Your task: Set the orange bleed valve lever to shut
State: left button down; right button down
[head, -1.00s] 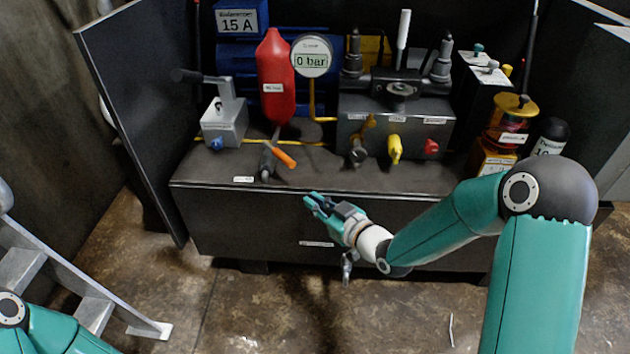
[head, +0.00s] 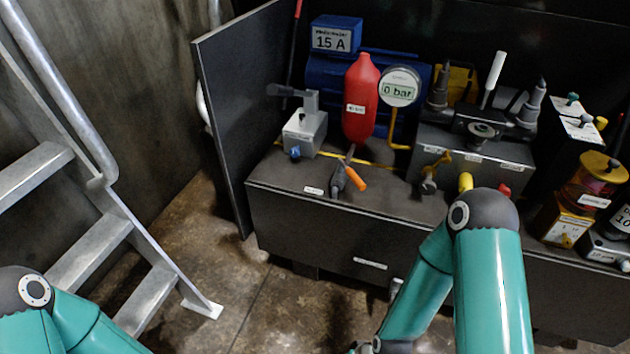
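The orange lever (head: 355,179) sticks out to the lower right from a dark valve body (head: 338,180) at the front edge of the bench, below the red accumulator bottle (head: 361,100). A small white label (head: 313,190) lies to the left of the valve. The gauge (head: 399,88) reads 0 bar. Nothing touches the lever.
A grey hand pump (head: 305,127) stands left of the bottle. A valve block (head: 465,150) with yellow and red knobs is to the right. An open door panel (head: 240,110) and metal stairs (head: 85,260) bound the left. The floor before the bench's left part is clear.

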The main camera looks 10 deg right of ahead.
aim_at(353, 176)
jog(key=z, duration=1.25)
jog(key=i, duration=0.15)
jog(key=u, duration=2.8)
jog(key=k, duration=0.5)
jog(key=z, duration=0.9)
jog(key=i, duration=0.7)
jog(key=z, duration=0.05)
